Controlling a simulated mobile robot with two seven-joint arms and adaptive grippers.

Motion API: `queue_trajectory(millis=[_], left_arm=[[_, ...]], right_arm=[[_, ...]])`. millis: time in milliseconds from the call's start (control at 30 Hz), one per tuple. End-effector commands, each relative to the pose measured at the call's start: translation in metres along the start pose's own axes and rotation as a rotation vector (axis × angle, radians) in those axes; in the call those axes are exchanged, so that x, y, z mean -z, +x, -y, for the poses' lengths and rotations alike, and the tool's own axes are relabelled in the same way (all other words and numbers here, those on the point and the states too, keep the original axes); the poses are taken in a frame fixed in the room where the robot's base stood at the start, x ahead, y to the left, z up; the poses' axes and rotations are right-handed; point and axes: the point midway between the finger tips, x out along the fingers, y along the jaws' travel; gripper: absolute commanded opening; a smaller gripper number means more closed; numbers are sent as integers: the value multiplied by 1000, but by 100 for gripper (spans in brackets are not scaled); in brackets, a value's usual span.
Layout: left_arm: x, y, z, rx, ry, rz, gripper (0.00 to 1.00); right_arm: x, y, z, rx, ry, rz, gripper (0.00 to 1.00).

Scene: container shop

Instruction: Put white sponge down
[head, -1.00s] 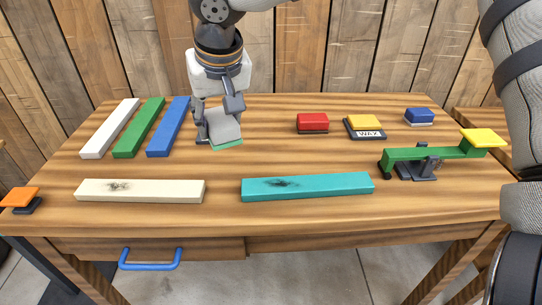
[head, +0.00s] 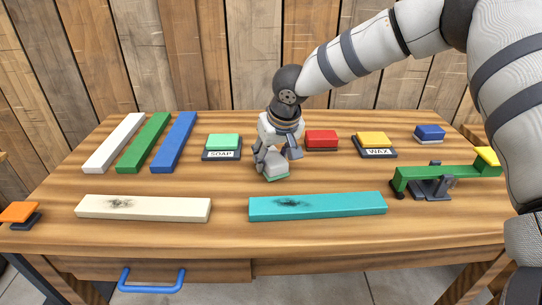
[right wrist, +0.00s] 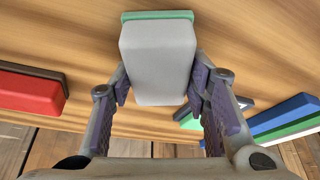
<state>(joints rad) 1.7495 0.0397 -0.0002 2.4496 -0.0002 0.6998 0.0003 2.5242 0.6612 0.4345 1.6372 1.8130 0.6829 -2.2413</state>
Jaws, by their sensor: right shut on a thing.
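The white sponge (head: 273,168) is a pale block with a thin green layer at its lower edge. My right gripper (head: 276,156) is shut on it, with one finger at each side. In the right wrist view the sponge (right wrist: 157,60) sits between the two fingers, its green layer at the far end. The sponge is low over the middle of the table, behind the teal bar; I cannot tell whether it touches the tabletop. My left gripper is not in view.
A green block on a SOAP pad (head: 222,146) is left of the sponge. A red block (head: 321,139) and the yellow WAX block (head: 374,140) are right. In front lie a stained cream bar (head: 143,208) and a stained teal bar (head: 317,206). A green lever (head: 447,175) stands right.

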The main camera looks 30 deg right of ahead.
Motion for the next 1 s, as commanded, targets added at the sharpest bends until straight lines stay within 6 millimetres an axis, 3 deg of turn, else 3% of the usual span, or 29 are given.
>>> queue_trajectory(millis=[233,267,333,667,767,1000], left_arm=[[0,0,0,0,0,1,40],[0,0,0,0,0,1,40],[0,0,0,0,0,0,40],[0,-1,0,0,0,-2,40],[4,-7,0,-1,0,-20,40],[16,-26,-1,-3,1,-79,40]], right_arm=[[-2,3,0,0,1,0,21],[-1,2,0,0,1,0,50],[-1,2,0,0,1,0,63],[1,-2,0,0,0,-2,63],[2,-22,1,2,1,-7,63],[4,-91,1,4,3,-14,63]])
